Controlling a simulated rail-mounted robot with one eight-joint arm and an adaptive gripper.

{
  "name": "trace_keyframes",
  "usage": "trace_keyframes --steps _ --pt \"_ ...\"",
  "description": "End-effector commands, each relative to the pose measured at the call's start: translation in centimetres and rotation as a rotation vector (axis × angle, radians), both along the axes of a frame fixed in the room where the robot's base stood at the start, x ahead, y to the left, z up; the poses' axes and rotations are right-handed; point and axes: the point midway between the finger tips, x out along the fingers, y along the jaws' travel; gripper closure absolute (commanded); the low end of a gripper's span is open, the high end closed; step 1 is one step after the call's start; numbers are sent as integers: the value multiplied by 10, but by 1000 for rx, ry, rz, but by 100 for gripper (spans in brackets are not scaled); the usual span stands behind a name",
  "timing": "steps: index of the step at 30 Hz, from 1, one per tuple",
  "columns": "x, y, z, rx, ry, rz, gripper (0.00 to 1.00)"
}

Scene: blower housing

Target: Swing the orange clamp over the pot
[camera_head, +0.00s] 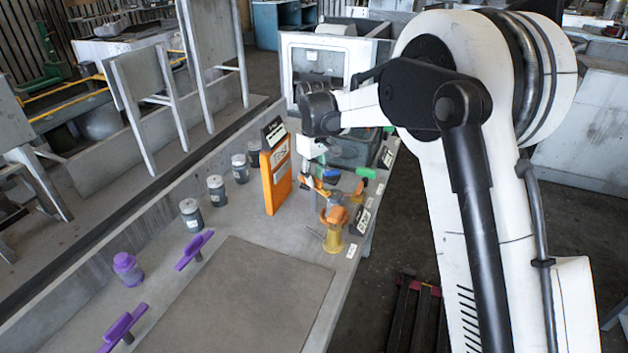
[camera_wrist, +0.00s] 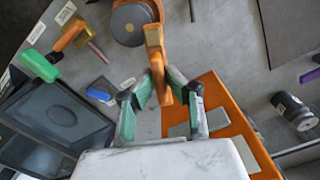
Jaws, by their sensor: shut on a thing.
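The orange clamp (camera_wrist: 154,42) is a bar standing out towards my wrist camera. My gripper (camera_wrist: 163,88) is shut on this bar, with a green-padded finger on each side. In the head view, my gripper (camera_head: 313,178) is low over the bench, partly hidden by my wrist, and the orange clamp (camera_head: 322,190) slopes from it towards a yellow-and-orange stand (camera_head: 333,226). Beyond the bar in the wrist view is a round part with a grey top and orange rim (camera_wrist: 129,20); it may be the pot, but I cannot tell. Whether the clamp lies over it is unclear.
An orange panel (camera_head: 276,178) stands close on the left of my gripper. A dark bin (camera_head: 355,150) is behind it, and a green-handled tool (camera_head: 366,173) lies on the right. Several grey jars (camera_head: 216,190) line the left. A flat mat (camera_head: 245,300) is clear in front.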

Motion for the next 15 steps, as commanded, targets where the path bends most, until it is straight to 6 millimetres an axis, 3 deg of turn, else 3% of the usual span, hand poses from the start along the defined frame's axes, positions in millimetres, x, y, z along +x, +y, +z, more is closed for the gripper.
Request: trace_keyframes --steps 15 --pt "0 0 0 1 -1 343 100"
